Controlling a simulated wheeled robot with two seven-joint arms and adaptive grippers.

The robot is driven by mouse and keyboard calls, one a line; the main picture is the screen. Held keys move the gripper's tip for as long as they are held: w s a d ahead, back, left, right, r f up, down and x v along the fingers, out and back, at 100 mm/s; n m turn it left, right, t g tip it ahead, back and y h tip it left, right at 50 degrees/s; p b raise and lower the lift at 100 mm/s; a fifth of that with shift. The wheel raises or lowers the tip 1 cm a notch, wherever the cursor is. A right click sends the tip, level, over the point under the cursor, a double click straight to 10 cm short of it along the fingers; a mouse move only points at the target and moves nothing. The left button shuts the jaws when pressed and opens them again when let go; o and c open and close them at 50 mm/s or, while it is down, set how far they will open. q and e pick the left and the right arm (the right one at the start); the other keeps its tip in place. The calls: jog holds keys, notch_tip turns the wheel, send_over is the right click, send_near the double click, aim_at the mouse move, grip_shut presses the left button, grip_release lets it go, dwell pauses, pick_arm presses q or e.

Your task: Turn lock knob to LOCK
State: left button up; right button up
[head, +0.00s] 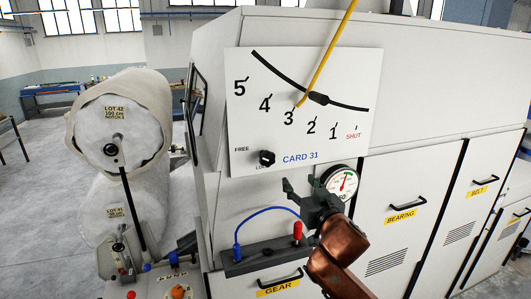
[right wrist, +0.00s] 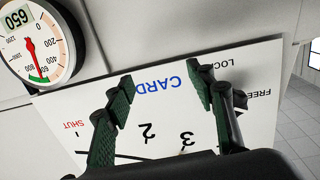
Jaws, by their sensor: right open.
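The lock knob (head: 267,158) is a small black knob at the lower left of the white CARD 31 panel (head: 350,75), between the words FREE and LOCK. Its exact pointing direction is too small to tell. My right gripper (head: 302,187) is open and empty, below and to the right of the knob, apart from it. In the right wrist view the panel appears upside down. The open fingers (right wrist: 163,85) are over the CARD lettering, and the knob (right wrist: 241,98) shows dark, partly hidden behind the right-hand finger. My left gripper is not in view.
A round pressure gauge (head: 341,183) sits just right of my right gripper. A yellow pointer (head: 328,55) crosses the panel scale. White rolls (head: 118,125) stand left.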

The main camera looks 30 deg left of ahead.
jog(key=n+y, duration=0.1)
jog(key=n, duration=0.1)
send_near(268, 160)
jog(key=shift+g, duration=0.3)
jog(key=x, duration=0.4)
jog(key=shift+w, duration=0.4)
jog(key=shift+a+r+p, duration=0.2)
jog(key=shift+p, duration=0.15)
jog(key=p+x, duration=0.2)
jog(key=x, duration=0.4)
jog(key=shift+w+a, duration=0.5)
jog(key=c, duration=1.2)
